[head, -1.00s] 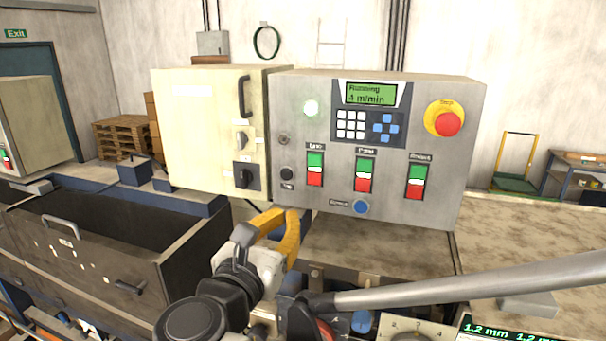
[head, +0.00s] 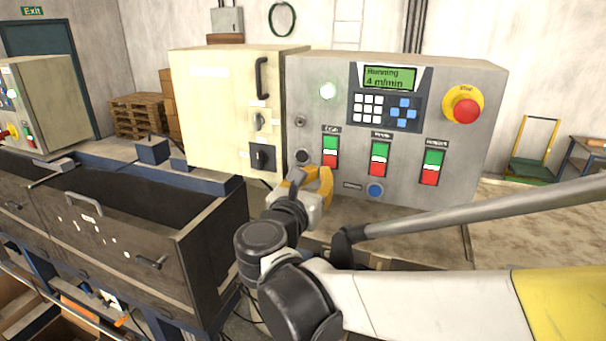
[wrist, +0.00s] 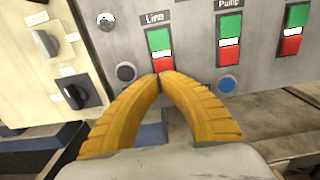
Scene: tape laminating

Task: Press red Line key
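The Line switch (head: 330,152) is a green, white and red rocker on the grey control panel (head: 475,147); its label also reads Line in the wrist view. Its red key (wrist: 164,65) shows in the wrist view directly above my fingertips. My gripper (head: 318,178) has yellow fingers, and in the wrist view its two fingertips (wrist: 161,78) meet with nothing between them. The tips cover the bottom edge of the red key there; I cannot tell whether they touch it.
The Pump switch (wrist: 229,42) and a third switch (head: 432,167) stand to the right. A blue button (head: 375,190) is below them and a black button (head: 302,157) lies left of the gripper. A red stop button (head: 466,111) is at upper right. A cream cabinet (head: 215,120) adjoins on the left.

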